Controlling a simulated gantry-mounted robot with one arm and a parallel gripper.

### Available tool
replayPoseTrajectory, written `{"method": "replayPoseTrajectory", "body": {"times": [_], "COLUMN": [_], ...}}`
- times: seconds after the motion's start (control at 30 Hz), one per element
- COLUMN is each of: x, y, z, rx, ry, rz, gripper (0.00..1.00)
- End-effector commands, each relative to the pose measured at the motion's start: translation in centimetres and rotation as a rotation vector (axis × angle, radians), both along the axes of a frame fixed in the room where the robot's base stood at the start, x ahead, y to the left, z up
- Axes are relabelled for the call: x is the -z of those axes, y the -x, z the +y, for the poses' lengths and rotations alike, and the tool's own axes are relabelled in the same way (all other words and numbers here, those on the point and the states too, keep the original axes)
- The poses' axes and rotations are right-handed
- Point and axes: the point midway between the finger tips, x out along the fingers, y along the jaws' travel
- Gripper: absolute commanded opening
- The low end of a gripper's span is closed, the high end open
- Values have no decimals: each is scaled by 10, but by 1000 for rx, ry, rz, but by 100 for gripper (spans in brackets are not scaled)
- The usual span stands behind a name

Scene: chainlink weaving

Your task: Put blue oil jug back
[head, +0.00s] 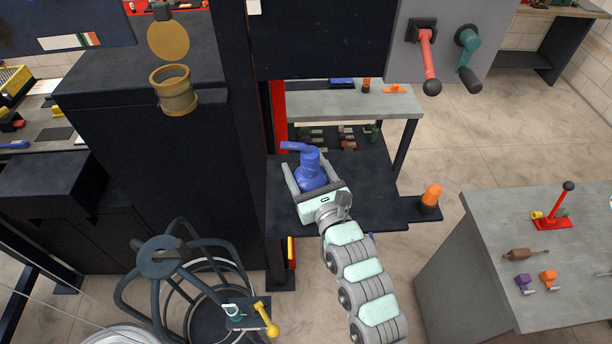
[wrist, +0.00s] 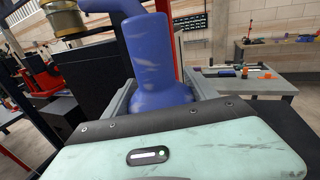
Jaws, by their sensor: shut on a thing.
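The blue oil jug (head: 311,172) is upright between the two fingers of my gripper (head: 312,180), with its spout pointing left in the head view. My gripper is shut on the jug's body. In the wrist view the jug (wrist: 150,60) fills the middle, with grey fingers on both sides of its wide lower part. The jug is over or on the dark shelf (head: 370,185); I cannot tell whether its base touches. The jug's bottom is hidden by my gripper.
An orange-topped container (head: 430,197) stands on a small ledge at the shelf's right. A tall dark machine column (head: 240,120) rises left of the jug. A grey bench (head: 400,102) lies behind. A grey table (head: 540,240) with tools stands right. A brass cup (head: 174,92) sits upper left.

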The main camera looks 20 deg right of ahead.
Motion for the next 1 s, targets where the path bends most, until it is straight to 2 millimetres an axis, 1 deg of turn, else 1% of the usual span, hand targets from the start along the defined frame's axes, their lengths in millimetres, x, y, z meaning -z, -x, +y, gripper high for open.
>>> {"method": "replayPoseTrajectory", "body": {"times": [0.13,0.33,0.6,0.73,0.77,1.0], "x": [10,37,38,42,42,42], "y": [0,0,0,0,0,0], "z": [-1,0,-1,0,-1,-1], "rx": [1,-1,1,1,1,1], "ry": [1,2,2,0,0,0], "rz": [2,3,-2,-2,-2,0], "gripper": [0,0,0,0,69,88]}}
